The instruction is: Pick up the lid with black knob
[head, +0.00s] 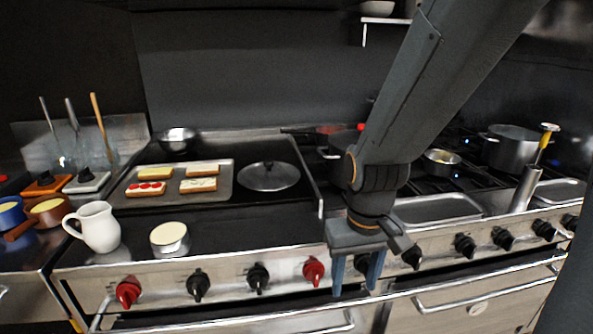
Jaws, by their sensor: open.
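The lid with black knob (268,178) is a round, shiny metal lid. It lies flat on the dark griddle top, right of the baking tray, with its small knob upward. My gripper (356,278) hangs pointing down in front of the stove's front panel, to the right of the lid and nearer to me. Its two blue-grey fingers are apart, with nothing seen between them. The lid is in full view and my gripper is clear of it.
A tray (220,197) of topped toasts lies left of the lid. A metal bowl (177,140), a white pitcher (98,227) and a small pot (170,240) stand around it. Pots and burners are at the right. Dark griddle in front of the lid is bare.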

